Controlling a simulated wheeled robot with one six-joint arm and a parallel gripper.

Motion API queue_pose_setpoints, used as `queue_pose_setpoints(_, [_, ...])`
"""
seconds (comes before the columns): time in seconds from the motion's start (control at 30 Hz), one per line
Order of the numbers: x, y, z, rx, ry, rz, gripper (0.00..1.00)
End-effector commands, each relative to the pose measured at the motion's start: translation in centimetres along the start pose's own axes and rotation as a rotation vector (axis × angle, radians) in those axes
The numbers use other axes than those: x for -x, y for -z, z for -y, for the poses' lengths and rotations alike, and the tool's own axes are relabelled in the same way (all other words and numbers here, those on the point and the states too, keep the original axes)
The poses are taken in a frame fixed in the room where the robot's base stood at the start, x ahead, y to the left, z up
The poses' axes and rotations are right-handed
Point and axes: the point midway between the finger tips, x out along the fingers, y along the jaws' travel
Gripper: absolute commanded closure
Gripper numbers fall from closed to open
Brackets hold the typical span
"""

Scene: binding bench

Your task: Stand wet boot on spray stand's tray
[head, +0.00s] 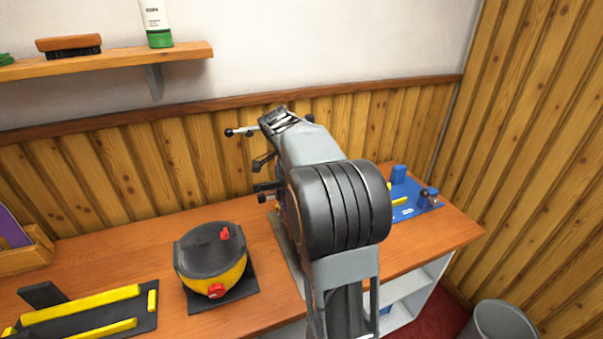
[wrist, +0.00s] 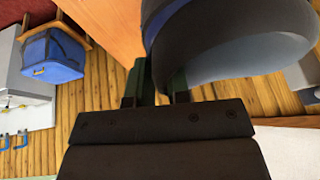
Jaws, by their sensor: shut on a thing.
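My gripper (wrist: 157,92) shows in the wrist view, with its two green-padded fingers shut on the boot. The boot (wrist: 225,45) is dark, with a rounded band and a paler grey-blue part, and runs out of the top of the picture. Its tilt and full shape cannot be told from this close. In the head view my arm covers the middle, and neither the gripper nor the boot can be made out there. I cannot identify the spray stand or its tray for certain in either view.
On the wooden bench (head: 120,250) stand a yellow-and-black pot (head: 212,262), a black mat with yellow bars (head: 90,315) and a blue fixture (head: 408,205). A grey bin (head: 498,322) is on the floor at right. The wrist view shows a blue bag (wrist: 52,55).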

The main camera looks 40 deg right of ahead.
Motion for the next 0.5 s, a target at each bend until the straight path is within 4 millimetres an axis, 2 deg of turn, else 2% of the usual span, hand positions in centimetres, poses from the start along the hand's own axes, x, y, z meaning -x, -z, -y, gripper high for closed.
queue_pose_setpoints(0.37, [-0.26,-0.08,0.02,-0.002,0.006,-0.002,1.0])
queue_pose_setpoints(0.4, [-0.19,-0.06,0.03,-0.002,0.006,-0.002,0.79])
queue_pose_setpoints(0.5, [-0.24,-0.08,0.01,-0.001,0.005,-0.001,0.7])
